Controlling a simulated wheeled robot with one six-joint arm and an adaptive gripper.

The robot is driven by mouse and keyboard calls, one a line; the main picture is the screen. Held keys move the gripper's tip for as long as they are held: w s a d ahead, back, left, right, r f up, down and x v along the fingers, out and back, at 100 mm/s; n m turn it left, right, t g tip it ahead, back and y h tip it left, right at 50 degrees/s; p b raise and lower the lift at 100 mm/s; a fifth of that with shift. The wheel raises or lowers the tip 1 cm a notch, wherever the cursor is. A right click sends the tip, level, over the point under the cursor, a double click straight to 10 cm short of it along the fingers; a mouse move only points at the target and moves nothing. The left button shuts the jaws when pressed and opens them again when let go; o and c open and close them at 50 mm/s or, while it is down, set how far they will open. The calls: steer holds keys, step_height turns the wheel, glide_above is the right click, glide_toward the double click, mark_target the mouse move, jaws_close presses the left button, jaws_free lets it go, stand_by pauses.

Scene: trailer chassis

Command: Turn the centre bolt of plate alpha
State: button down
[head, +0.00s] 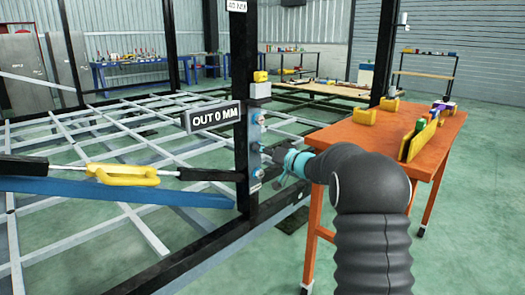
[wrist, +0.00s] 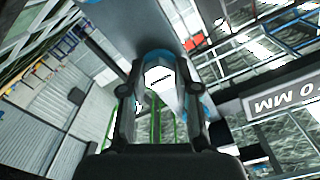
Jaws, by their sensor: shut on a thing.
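A narrow blue plate (head: 257,133) with bolts is mounted on the side of a black upright post (head: 242,95). A bolt shows at its upper end and another (head: 258,172) at its lower end. My gripper (head: 273,154) reaches in from the right at the plate's mid-height, where it hides most of the centre bolt. In the wrist view my gripper (wrist: 157,100) has its two fingers on either side of a pale grey bolt-like piece (wrist: 160,78) with a small dark mark. The contact faces are hard to make out.
A sign (head: 212,117) reading "OUT 0 MM" stands left of the post. A yellow-handled piece (head: 122,174) lies along a bar at left. An orange table (head: 375,140) with yellow blocks stands close behind my arm. White chassis bars fill the left floor.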

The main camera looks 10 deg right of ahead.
steer(key=shift+m+b, duration=0.3)
steer(key=shift+b, duration=0.1)
steer(key=n+p, duration=0.5)
steer(key=n, duration=2.4)
steer(key=shift+f+n, duration=0.15)
steer(key=shift+n, duration=0.15)
stand_by(0.8)
stand_by(0.5)
